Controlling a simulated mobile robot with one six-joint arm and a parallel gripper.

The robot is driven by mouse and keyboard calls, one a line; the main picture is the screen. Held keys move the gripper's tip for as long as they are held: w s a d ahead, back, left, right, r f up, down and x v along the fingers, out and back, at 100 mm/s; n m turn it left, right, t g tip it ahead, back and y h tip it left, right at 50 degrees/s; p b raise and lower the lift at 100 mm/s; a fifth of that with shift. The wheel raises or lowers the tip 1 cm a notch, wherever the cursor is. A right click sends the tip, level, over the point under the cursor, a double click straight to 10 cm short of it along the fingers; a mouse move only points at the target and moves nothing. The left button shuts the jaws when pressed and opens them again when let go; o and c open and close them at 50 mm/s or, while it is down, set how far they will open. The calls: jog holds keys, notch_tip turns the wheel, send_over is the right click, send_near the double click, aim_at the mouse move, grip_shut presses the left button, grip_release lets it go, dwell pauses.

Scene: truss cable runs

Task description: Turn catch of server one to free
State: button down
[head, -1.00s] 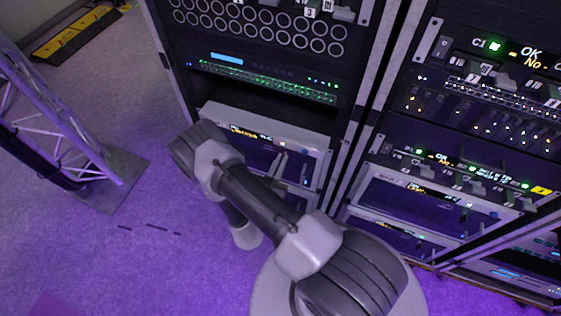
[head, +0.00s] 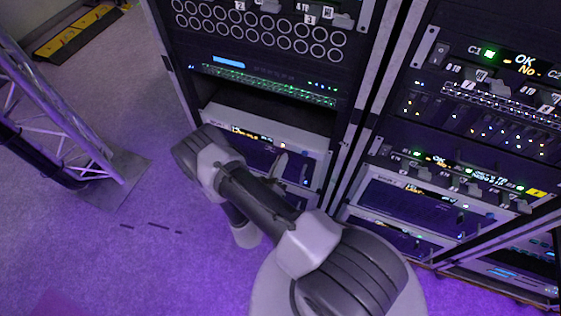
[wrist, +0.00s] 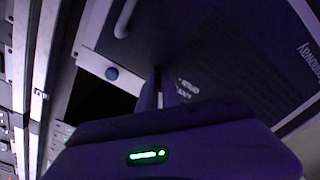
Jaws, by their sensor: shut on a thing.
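A server with a pale front edge (head: 225,117) and a dark purple face sits low in the left rack; I take it to be server one. My gripper (head: 281,162) is at the right part of its face, partly behind my arm. In the wrist view, my gripper's fingers (wrist: 158,88) are close together against the dark server face (wrist: 230,60). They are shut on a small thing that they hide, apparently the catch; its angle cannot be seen.
Above the server is a dark open slot (head: 265,108). The right rack (head: 470,130) stands close by, with handled units and several small tabs. A truss tower (head: 60,120) stands at the left.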

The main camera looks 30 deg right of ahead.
jog(key=n, duration=0.8)
jog(key=shift+f, duration=0.15)
jog(key=shift+n, duration=0.5)
jog(key=c, duration=1.6)
grip_release()
jog(key=shift+o, duration=0.2)
jog(key=p+v, duration=0.4)
jog(key=v, duration=1.3)
jog(key=shift+s, duration=0.2)
jog(key=shift+a, duration=0.15)
